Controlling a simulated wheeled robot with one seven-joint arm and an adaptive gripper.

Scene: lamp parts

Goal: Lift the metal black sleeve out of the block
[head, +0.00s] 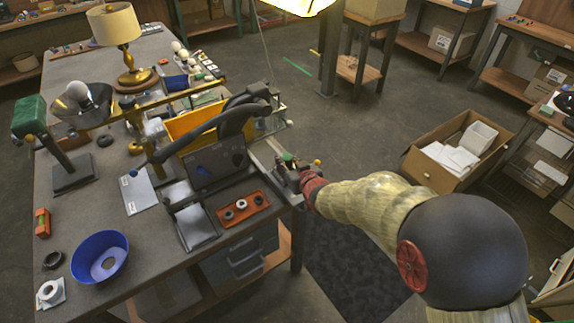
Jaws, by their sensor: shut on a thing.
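My gripper (289,174) is at the table's right edge, low over a grey metal fixture. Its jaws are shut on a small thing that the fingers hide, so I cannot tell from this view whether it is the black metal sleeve. An orange-brown block (222,219) lies on the table, left of and nearer than my gripper. Small dark round parts (241,204) and a paler ring sit in it. My gripper is apart from this block.
A black-armed stand with a dark panel (214,165) rises left of my gripper. A yellow bin (197,121) is behind it. Open floor lies right of the table, with a cardboard box (432,174).

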